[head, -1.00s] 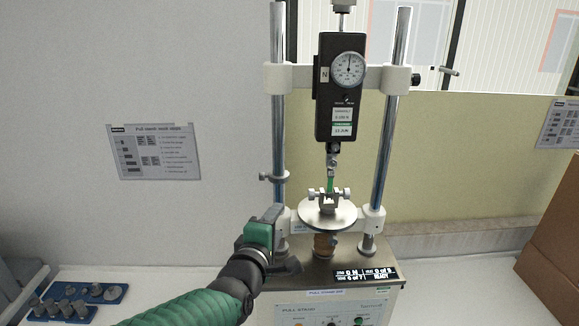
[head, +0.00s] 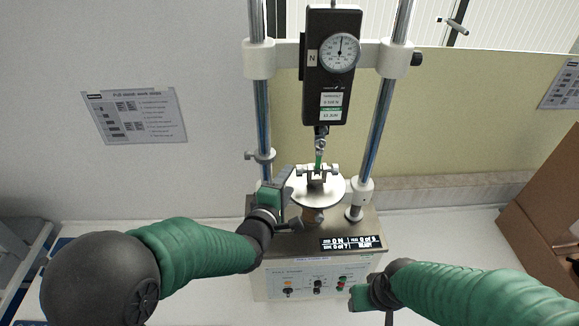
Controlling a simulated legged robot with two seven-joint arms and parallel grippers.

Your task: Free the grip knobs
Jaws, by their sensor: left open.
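The pull stand (head: 322,275) stands on the bench with a small grip on its round plate (head: 330,192). The grip's left knob (head: 300,169) and right knob (head: 335,170) stick out to either side of it. A green strip (head: 318,159) runs from the grip up to the hook under the black force gauge (head: 331,75). My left gripper (head: 290,205) is open beside the plate's left edge, below and left of the knobs, apart from them. My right gripper (head: 360,298) is low in front of the stand's right side; its jaws are too unclear to judge.
Two steel columns (head: 379,125) flank the gauge. A small side clamp (head: 260,156) sits on the left column. A cardboard box (head: 545,225) stands at the right. The bench between box and stand is clear.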

